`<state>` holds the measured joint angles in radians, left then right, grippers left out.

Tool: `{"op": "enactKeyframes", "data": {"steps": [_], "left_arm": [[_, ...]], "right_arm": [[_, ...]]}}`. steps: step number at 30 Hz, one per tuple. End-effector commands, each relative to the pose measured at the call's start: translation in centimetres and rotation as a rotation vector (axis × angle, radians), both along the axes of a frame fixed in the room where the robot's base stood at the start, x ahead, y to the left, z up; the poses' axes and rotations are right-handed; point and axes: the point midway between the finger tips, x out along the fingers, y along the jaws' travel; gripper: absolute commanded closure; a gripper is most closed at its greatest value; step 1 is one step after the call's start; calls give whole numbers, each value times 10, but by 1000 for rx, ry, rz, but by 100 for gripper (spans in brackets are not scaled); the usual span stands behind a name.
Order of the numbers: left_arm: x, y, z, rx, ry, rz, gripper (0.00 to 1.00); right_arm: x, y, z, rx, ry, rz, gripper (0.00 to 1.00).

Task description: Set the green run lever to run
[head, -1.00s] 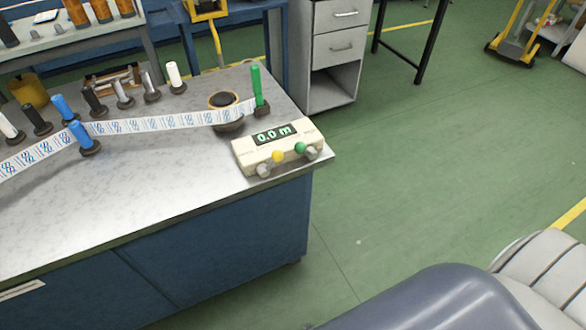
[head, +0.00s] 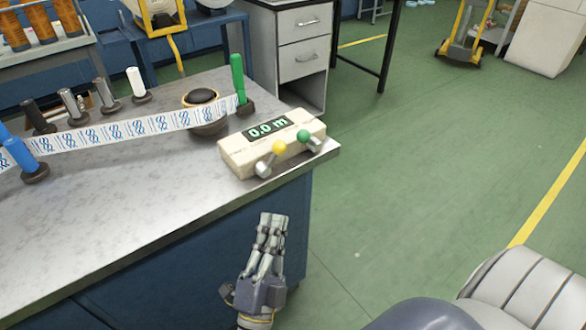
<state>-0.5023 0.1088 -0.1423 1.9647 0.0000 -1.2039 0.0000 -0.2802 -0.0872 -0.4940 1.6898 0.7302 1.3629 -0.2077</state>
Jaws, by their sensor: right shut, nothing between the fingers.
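The green run lever (head: 304,136) has a round green knob on a grey base, at the right end of the cream control box (head: 236,150). A lever with a yellow knob (head: 279,147) stands to its left on the same box. The box's display (head: 268,128) reads 0.0 m. My right gripper (head: 272,218) is shut and empty. It shows in front of the bench's blue side, below the box in the picture and apart from it. My left gripper is not in view.
A printed web (head: 120,131) runs across the grey benchtop (head: 130,205) past a blue post (head: 22,157) to a green post (head: 238,78). A drawer cabinet (head: 303,55) stands behind.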

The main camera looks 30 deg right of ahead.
Motion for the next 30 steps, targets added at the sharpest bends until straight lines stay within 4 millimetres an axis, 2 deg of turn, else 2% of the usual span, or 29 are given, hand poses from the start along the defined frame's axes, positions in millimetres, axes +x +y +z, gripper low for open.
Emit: {"op": "enactKeyframes", "data": {"steps": [6,17,23,30], "left_arm": [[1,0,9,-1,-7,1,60],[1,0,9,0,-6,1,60],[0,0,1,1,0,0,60],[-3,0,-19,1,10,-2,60]], "right_arm": [[-15,-14,6,71,-61,-65,100],[-15,-15,8,71,-62,-66,100],[-3,-30,22,70,-64,-66,100],[24,-63,51,68,-65,-65,100]]}}
